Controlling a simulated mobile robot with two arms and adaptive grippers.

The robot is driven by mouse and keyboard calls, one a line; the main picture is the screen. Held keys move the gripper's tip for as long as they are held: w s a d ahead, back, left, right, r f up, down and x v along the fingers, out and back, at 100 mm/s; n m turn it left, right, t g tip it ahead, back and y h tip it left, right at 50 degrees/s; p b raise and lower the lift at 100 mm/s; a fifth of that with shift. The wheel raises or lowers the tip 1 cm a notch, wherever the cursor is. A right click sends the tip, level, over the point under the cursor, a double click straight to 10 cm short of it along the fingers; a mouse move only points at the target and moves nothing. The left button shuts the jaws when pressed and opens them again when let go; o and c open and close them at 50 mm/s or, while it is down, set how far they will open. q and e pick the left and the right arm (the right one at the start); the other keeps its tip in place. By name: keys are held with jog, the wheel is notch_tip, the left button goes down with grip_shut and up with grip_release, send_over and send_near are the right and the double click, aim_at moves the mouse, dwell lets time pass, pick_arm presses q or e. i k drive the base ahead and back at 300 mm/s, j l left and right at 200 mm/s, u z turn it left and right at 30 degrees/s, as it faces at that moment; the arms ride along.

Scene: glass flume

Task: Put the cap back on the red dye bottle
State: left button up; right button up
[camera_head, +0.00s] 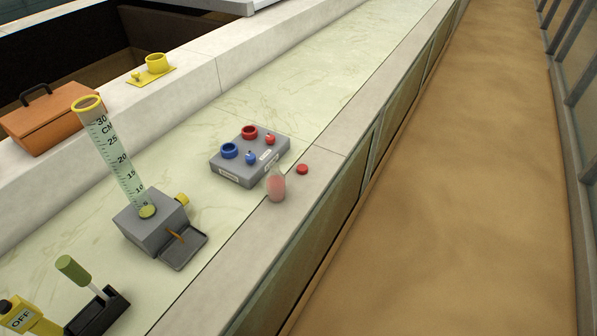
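The dye bottle (276,187) is small and clear with pink-red contents. It stands upright near the front edge of the counter, just in front of a grey holder block (236,173). Its top looks pale, with no red cap visible on it. A small red cap (302,169) lies on the pale stone edge, to the right of the bottle and apart from it. The holder block carries a red ring (249,132), a blue ring (229,150), a small red knob (270,140) and a small blue knob (251,158). Neither of my grippers is in view.
A tall measuring cylinder (121,160) rises from a grey box (153,222) at left. A green-handled tool (73,269) and a yellow OFF switch (22,316) are at lower left. An orange box (50,122) and yellow fixture (154,65) sit behind. The counter beyond the holder is clear.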

aim_at(275, 180)
jog(key=k, duration=0.4)
jog(key=i+l+u, duration=0.1)
jog(key=i+l, duration=0.25)
jog(key=i+l+u, duration=0.1)
jog(key=i+l, duration=0.2)
jog(key=l, duration=0.2)
jog(key=i+l, duration=0.3)
jog(key=l, duration=0.2)
jog(key=j+u, duration=0.05)
